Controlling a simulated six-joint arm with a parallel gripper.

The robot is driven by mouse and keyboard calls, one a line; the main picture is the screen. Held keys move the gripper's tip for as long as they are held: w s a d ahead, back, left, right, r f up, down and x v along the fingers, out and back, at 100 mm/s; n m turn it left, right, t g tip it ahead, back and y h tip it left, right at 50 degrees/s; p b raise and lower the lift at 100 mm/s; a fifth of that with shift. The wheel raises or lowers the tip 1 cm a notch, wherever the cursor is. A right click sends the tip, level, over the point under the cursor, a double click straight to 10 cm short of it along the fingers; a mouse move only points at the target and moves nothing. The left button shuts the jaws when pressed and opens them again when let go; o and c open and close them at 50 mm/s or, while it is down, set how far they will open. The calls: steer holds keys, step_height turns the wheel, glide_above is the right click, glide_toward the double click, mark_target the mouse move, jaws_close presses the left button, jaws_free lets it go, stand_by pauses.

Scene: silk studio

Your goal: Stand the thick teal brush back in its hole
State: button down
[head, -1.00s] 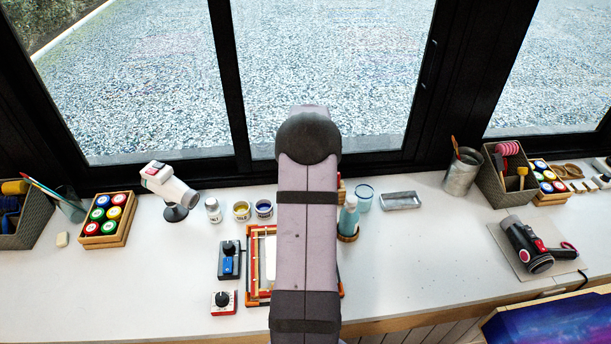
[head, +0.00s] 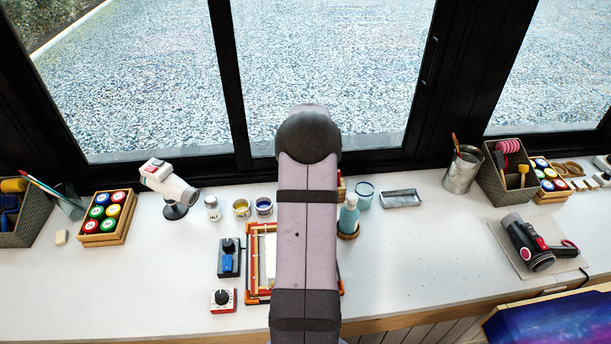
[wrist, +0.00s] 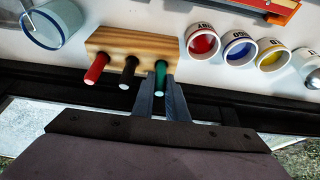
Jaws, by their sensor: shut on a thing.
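The thick teal brush (wrist: 160,73) is in the wrist view, its handle end pointing toward the camera. My gripper (wrist: 160,84) is shut on it, one finger on each side. The brush is at the right end of the wooden block (wrist: 110,44), in line with a red brush (wrist: 96,69) and a dark brush (wrist: 127,73) that stand in the block. The teal handle reaches a little nearer the camera than those two. Its lower end meets the block's edge in the picture; whether it is in the hole, I cannot tell. My arm hides the gripper and brush in the head view.
Open jars with red (wrist: 202,42), blue (wrist: 239,47) and yellow (wrist: 270,54) contents stand close to the block's right. A glass (wrist: 50,22) stands to its left. The window frame runs close behind.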

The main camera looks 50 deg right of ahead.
steer(key=shift+f, duration=0.2)
steer(key=c, duration=1.7)
jaws_free()
steer(key=shift+o, duration=0.2)
steer(key=b+v, duration=0.2)
steer(key=v, duration=0.5)
steer(key=shift+r+b, duration=0.15)
steer(key=shift+b, duration=0.2)
steer(key=shift+a, duration=0.1)
